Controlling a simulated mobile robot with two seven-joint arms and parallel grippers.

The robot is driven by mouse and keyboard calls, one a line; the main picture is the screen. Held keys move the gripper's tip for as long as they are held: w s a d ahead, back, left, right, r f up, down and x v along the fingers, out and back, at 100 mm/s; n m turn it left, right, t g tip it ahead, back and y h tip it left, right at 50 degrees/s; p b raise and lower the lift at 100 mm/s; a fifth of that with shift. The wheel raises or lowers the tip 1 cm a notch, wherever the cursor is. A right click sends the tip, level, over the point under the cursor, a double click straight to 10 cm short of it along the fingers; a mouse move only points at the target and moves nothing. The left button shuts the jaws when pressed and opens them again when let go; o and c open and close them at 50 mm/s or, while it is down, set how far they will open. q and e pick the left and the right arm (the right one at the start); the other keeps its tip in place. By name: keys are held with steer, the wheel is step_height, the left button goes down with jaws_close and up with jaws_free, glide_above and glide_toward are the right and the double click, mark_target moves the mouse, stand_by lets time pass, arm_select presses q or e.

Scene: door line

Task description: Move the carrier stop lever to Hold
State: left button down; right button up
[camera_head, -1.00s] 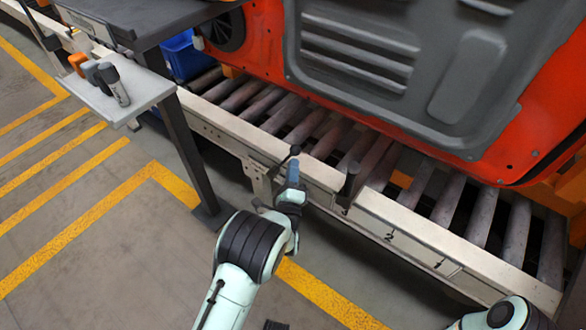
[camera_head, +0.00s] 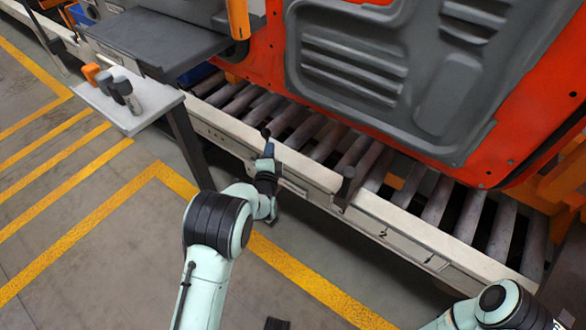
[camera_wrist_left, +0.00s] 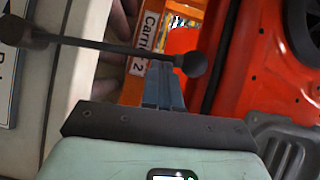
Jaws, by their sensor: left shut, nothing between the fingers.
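The carrier stop lever (camera_head: 266,132) shows in the head view as a dark knob at the near rail of the roller conveyor. In the left wrist view its thin black rod (camera_wrist_left: 100,45) runs across the picture, with a round black end at each side. My left gripper (camera_head: 268,152) is shut and empty, right at the lever. In the left wrist view its blue fingertips (camera_wrist_left: 163,68) lie close against the rod beside the right knob; I cannot tell whether they touch. Most of the rod is hidden in the head view. No Hold marking is legible.
A red and grey door carrier (camera_head: 400,85) stands over the rollers (camera_head: 395,185). A dark post (camera_head: 346,180) rises from the rail (camera_head: 400,222) to the right. A shelf with small tools (camera_head: 130,108) and a dark table (camera_head: 150,42) are at left. Open floor lies in front.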

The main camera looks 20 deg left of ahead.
arm_select(q)
steer(key=w+a+n+g+h+b, duration=0.1)
steer(key=w+a+n, duration=0.1)
steer(key=a, duration=0.4)
steer(key=shift+w+a+f+n+g, duration=0.15)
steer(key=shift+a+f+n+g, duration=0.15)
steer(key=shift+f+g, duration=0.15)
arm_select(e)
steer(key=shift+w+d+f, duration=0.4)
steer(key=shift+w+f, duration=0.15)
steer(key=shift+w, duration=0.1)
